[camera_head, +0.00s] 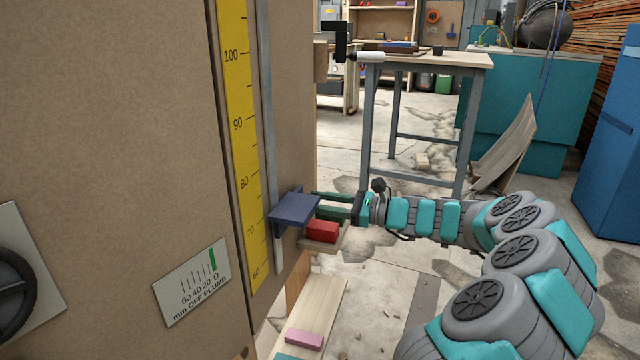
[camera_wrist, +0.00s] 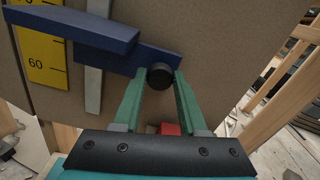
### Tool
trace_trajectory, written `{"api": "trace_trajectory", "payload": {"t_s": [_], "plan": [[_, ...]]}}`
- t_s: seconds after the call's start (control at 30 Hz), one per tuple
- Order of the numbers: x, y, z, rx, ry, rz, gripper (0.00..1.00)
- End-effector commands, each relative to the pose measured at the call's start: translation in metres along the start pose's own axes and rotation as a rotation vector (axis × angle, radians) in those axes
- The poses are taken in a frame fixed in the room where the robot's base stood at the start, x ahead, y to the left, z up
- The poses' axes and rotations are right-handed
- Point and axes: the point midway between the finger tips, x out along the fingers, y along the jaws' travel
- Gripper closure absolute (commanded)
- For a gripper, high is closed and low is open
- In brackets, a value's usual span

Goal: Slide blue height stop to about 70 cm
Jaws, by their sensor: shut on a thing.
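The blue height stop (camera_head: 293,208) sits on a grey vertical rail (camera_head: 267,90) beside the yellow scale (camera_head: 236,90). Its left edge lies between the 70 and 80 marks in the head view; perspective makes the exact reading uncertain. In the wrist view the blue stop (camera_wrist: 80,28) has a long plate and a round black knob (camera_wrist: 160,76). My gripper (camera_head: 325,203) reaches it from the right. Its green fingers (camera_wrist: 160,82) are shut on the black knob, one on each side.
A red block (camera_head: 322,231) sits on a small ledge just below my fingers. A plumb gauge (camera_head: 192,283) is on the panel at lower left. A plank with a pink block (camera_head: 304,339) lies below. A workbench (camera_head: 430,60) stands behind my arm.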

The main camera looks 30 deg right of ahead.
Motion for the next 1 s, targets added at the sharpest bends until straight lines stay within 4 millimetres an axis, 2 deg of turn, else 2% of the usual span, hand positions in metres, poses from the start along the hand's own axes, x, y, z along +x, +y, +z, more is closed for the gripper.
{"api": "trace_trajectory", "payload": {"t_s": [0.1,0.37,0.4,0.63,0.87,1.0], "plan": [[-0.0007,-0.0003,-0.0054,-0.003,-0.001,-0.006,1.00],[-0.0007,-0.0002,-0.0051,-0.003,-0.001,-0.006,1.00],[-0.0007,-0.0001,-0.0050,-0.003,-0.001,-0.005,0.54],[-0.0004,0.0005,-0.0050,-0.002,-0.002,-0.003,0.29],[-0.0004,0.0009,-0.0050,-0.002,-0.002,-0.002,0.29],[-0.0085,0.0000,-0.0049,-0.002,-0.002,-0.005,0.29]]}}
